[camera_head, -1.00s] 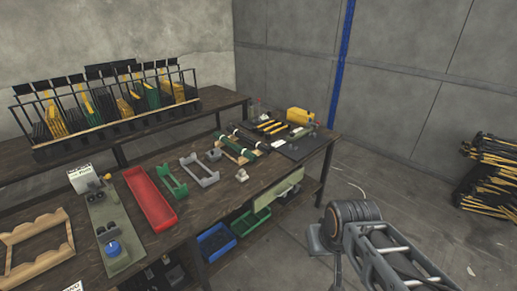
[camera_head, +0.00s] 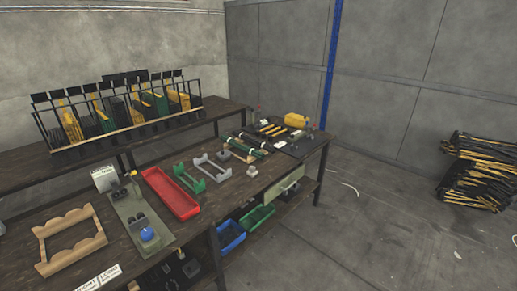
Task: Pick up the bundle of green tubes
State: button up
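Green tubes (camera_head: 246,146) with white ends lie together on the dark wooden workbench (camera_head: 215,195), towards its far right part. They rest on or beside small wooden holders; the details are too small to tell. Other green pieces (camera_head: 155,103) stand among yellow and black ones in the black wire rack (camera_head: 125,128) on the rear shelf. I cannot tell whether those are tubes too. My gripper is not in view.
On the bench are a red tray (camera_head: 170,193), green bracket (camera_head: 189,178), grey bracket (camera_head: 212,167), wooden cradle (camera_head: 70,238) and a plate with a blue knob (camera_head: 147,234). Bins (camera_head: 231,235) sit below. A black-and-yellow stack (camera_head: 480,172) stands right.

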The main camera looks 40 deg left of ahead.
aim_at(244, 148)
jog(key=u, duration=0.45)
jog(key=i, duration=1.45)
jog(key=u, duration=0.9)
jog(key=i, duration=1.3)
jog(key=u, duration=1.65)
jog(key=i, duration=0.85)
jog(key=u, duration=1)
